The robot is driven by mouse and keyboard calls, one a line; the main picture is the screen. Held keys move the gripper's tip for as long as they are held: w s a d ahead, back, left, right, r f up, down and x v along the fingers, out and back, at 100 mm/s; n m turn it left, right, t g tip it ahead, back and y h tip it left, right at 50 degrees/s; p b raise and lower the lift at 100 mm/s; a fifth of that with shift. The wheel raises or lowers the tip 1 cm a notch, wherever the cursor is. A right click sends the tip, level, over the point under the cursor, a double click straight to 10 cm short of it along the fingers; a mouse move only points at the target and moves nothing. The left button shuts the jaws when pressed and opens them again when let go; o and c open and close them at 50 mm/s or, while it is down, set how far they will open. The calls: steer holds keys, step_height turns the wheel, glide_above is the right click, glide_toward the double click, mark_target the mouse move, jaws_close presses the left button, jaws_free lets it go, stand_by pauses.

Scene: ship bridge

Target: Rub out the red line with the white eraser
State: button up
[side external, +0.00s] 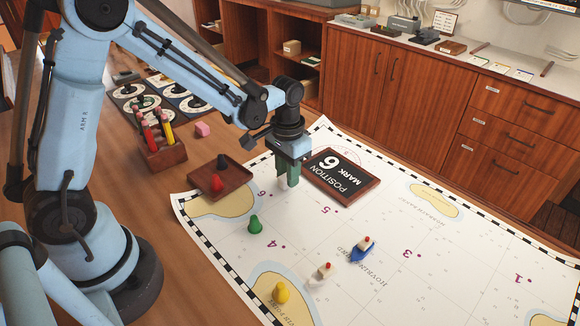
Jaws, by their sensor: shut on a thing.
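My gripper (287,182) is low over the white chart (300,230), just left of the framed board. Its green fingers are shut on a small pale thing that looks like the white eraser; it is mostly hidden by the fingers. I cannot tell whether it touches the chart. A thin faint red curved line (349,152) shows on the chart behind the board; I cannot tell whether it is the task's red line. No other red line is clear near the fingers, where the view is partly covered.
The framed board (341,176) reads "POSITION MARK 6". A wooden tray (236,188) holds a red and a dark pawn. Green (255,225) and yellow (282,292) pawns, a white boat (320,274) and a blue boat (362,250) stand on the chart. A pink block (202,130) lies behind the pencil holder (165,157).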

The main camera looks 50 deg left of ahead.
mark_target(320, 204)
steer(key=shift+d, duration=0.25)
steer(key=shift+w+d, duration=0.1)
steer(key=shift+d, duration=1.05)
steer(key=shift+w+d, duration=0.15)
steer(key=shift+d, duration=0.85)
steer(key=shift+d, duration=0.1)
steer(key=shift+w+d, duration=0.1)
steer(key=shift+d, duration=1)
steer(key=shift+d, duration=0.1)
steer(key=shift+w+d, duration=0.1)
steer(key=shift+d, duration=0.8)
